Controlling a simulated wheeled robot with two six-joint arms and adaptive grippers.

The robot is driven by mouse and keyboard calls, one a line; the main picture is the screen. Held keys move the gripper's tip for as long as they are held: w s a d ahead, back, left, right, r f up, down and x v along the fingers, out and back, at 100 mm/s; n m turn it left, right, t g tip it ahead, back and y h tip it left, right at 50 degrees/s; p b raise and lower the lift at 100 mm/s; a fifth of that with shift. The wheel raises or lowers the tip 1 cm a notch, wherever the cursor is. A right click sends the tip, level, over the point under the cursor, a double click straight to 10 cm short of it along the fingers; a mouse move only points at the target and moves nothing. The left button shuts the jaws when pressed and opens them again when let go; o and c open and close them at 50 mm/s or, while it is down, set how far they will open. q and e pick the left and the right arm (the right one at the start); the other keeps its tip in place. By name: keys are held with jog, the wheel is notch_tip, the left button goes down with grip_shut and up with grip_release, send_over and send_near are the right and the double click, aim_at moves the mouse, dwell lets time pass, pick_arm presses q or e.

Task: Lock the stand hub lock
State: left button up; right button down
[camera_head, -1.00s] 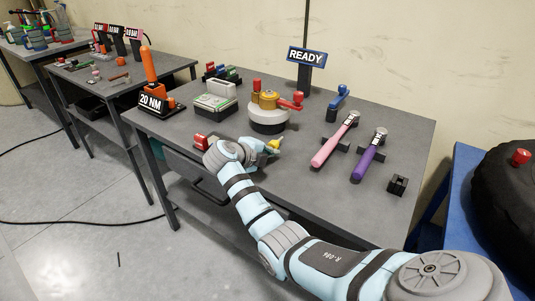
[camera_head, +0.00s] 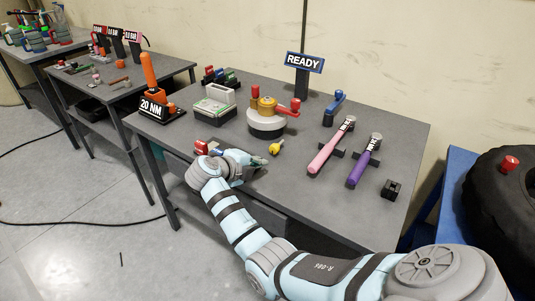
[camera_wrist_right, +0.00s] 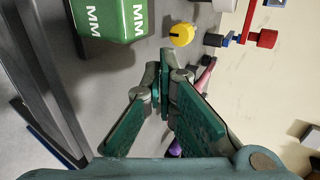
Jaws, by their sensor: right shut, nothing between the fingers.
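I cannot tell which red part is the lock. My right gripper (camera_head: 262,161) is low over the table's front part, in front of the stand and apart from it. In the right wrist view my right gripper (camera_wrist_right: 165,72) is shut and empty. My left gripper is not in view.
A small yellow piece (camera_head: 276,148) lies just beyond my right fingertips. Pink (camera_head: 325,152) and purple (camera_head: 361,168) handled tools lie to the right. A white-green box (camera_head: 213,108), the READY sign (camera_head: 304,62) and an orange-handled 20 NM tool (camera_head: 150,75) stand around.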

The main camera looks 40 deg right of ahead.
jog(key=v, duration=0.6)
jog(key=shift+w+f+p, duration=0.1)
jog(key=shift+w+p, duration=0.05)
jog(key=shift+p, duration=0.2)
